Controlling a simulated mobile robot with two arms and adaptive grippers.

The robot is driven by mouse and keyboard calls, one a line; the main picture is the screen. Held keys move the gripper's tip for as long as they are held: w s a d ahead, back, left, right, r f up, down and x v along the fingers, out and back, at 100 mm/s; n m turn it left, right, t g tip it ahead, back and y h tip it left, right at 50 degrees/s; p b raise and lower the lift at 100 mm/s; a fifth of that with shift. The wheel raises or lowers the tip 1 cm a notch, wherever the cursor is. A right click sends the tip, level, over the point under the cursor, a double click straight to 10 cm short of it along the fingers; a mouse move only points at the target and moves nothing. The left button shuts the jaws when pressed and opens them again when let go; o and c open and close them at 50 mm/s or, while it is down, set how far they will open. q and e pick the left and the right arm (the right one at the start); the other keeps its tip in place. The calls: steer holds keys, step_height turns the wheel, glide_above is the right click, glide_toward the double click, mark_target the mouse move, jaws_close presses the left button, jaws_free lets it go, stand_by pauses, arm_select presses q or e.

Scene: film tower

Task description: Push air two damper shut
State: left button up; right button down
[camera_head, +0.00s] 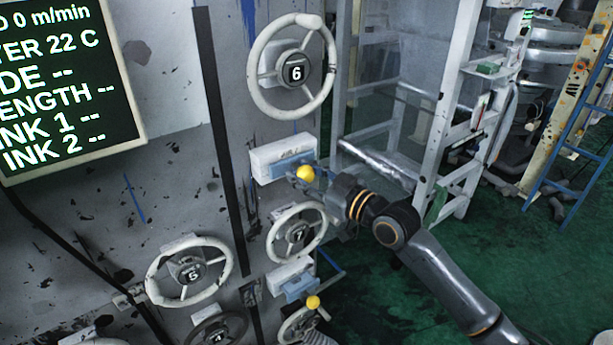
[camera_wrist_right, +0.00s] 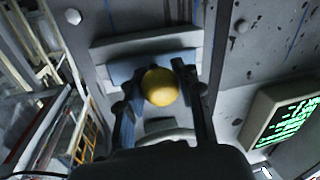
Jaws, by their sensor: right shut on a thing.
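The upper damper on the grey wall has a white housing (camera_head: 268,160), a blue slide (camera_head: 284,166) and a yellow ball knob (camera_head: 305,173). Its label is too small to read. My right gripper (camera_head: 317,180) is at this knob. In the right wrist view the fingers (camera_wrist_right: 158,88) sit on both sides of the yellow knob (camera_wrist_right: 160,87), shut on it, with the blue slide (camera_wrist_right: 125,70) behind. A similar lower damper (camera_head: 298,285) has its own yellow knob (camera_head: 313,302), untouched. I cannot read which damper is air two. My left gripper is not in view.
Handwheel 6 (camera_head: 262,84) is above the upper damper, and handwheel 7 (camera_head: 275,242) is just below it. Handwheel 5 (camera_head: 160,290) is lower left. A display screen (camera_head: 60,90) hangs at the left. A white frame (camera_head: 440,120) stands right of the wall on green floor.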

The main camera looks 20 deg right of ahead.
steer(key=c, duration=0.9)
jaws_free()
steer(key=shift+s+d, duration=0.1)
steer(key=v, duration=1.2)
